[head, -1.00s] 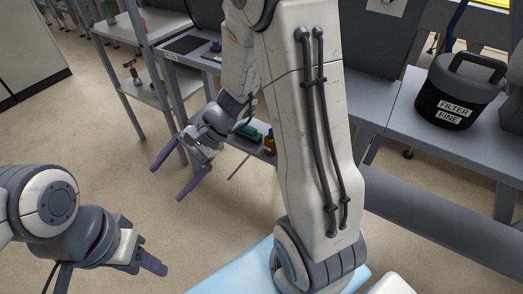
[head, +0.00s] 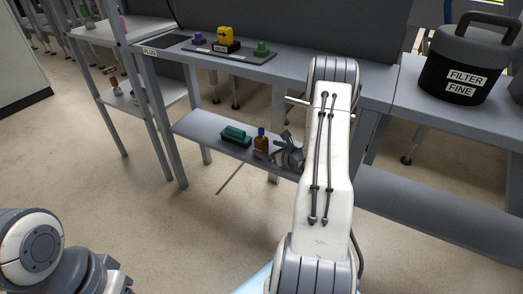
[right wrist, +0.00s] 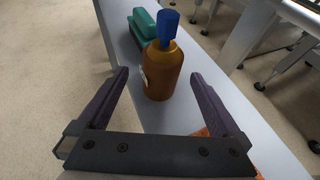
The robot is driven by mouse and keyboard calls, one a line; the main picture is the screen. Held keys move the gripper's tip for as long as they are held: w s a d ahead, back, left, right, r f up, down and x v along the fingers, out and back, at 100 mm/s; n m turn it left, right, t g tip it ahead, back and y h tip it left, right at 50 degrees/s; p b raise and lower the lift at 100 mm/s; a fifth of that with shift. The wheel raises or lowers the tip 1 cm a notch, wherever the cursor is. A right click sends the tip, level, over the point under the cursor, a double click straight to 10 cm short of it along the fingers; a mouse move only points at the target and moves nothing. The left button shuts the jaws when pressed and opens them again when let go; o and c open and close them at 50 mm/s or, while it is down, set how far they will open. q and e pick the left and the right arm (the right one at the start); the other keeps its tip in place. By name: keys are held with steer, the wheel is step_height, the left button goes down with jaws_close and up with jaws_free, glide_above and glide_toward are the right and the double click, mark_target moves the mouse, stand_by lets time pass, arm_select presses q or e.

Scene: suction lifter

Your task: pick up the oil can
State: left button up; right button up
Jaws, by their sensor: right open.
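The oil can appears to be the amber bottle with a blue top (head: 261,145), upright on the lower shelf. In the right wrist view the amber bottle (right wrist: 163,75) stands just ahead of my right gripper (right wrist: 160,76), between the lines of its two purple fingers. The fingers are wide apart, with a gap on each side of the bottle and nothing held. In the head view my right gripper (head: 280,150) is just right of the bottle, partly hidden by my forearm. Of my left gripper, only a grey part (head: 112,274) shows at the bottom left; its fingers are out of frame.
A green box-like object (head: 236,135) sits left of the bottle on the grey shelf (head: 198,127). An orange thing (right wrist: 214,133) shows partly behind my right finger. The upper bench (head: 290,68) overhangs the shelf. A black filter canister (head: 463,65) stands at right.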

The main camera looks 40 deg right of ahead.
mark_target(266, 149)
steer(key=b+x, duration=0.1)
steer(key=x, duration=0.1)
steer(key=b+x, duration=0.1)
steer(key=x, duration=0.2)
steer(key=shift+w+d+f, duration=0.1)
steer(key=shift+f, duration=0.4)
steer(key=shift+r, duration=0.15)
steer(key=c, duration=1.5)
